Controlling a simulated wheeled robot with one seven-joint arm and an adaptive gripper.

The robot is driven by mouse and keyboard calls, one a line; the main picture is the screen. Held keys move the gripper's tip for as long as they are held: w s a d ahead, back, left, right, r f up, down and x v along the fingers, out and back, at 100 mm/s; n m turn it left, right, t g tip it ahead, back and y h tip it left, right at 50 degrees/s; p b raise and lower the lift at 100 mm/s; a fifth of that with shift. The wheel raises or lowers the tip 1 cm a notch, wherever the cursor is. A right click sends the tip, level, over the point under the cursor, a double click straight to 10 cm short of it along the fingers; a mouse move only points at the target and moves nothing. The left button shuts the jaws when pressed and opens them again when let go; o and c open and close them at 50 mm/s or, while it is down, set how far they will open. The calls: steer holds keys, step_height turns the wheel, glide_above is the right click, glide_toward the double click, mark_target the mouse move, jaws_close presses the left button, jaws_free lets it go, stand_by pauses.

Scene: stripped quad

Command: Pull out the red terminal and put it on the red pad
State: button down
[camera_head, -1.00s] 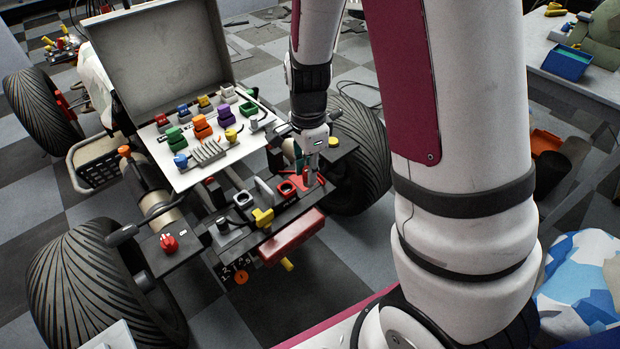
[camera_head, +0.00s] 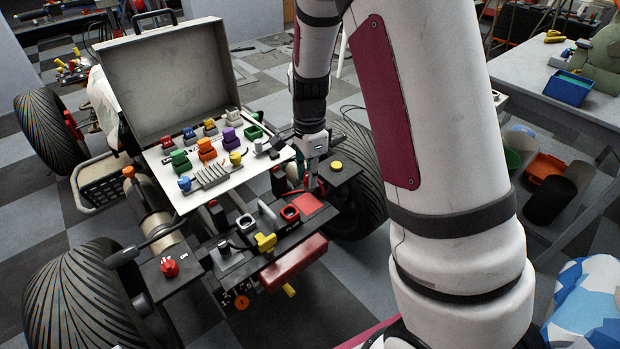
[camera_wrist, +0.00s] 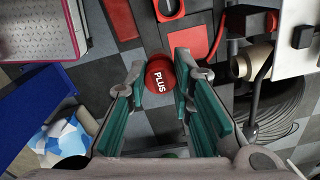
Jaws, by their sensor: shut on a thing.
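The red terminal (camera_wrist: 160,85), a round cap marked PLUS, is between the green-padded fingers of my gripper (camera_wrist: 160,72) in the wrist view. In the head view my gripper (camera_head: 313,186) is over the far right end of the black front panel, with the terminal mostly hidden by its fingers. The red pad (camera_head: 309,206) is a flat red square on that panel, just below the gripper in the picture. It also shows in the wrist view (camera_wrist: 188,42), partly behind a finger. The terminal appears apart from the pad.
A red-rimmed socket (camera_head: 290,213) sits left of the pad, with a yellow connector (camera_head: 265,242) beyond it. A white tray (camera_head: 235,172) of colored connectors stands behind. A large tire (camera_head: 355,190) is close on the right. A red cable (camera_wrist: 256,70) runs nearby.

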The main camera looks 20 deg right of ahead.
steer(key=w+d, duration=0.2)
steer(key=w, duration=0.3)
steer(key=shift+w+b, duration=0.35)
step_height(320, 180, down, 7)
steer(key=b, duration=0.3)
steer(key=shift+b, duration=0.35)
steer(key=shift+f, duration=0.2)
steer(key=shift+f+b, duration=1.1)
steer(key=shift+f, duration=0.85)
steer(key=shift+f, duration=0.5)
steer(key=c, duration=1.3)
jaws_free()
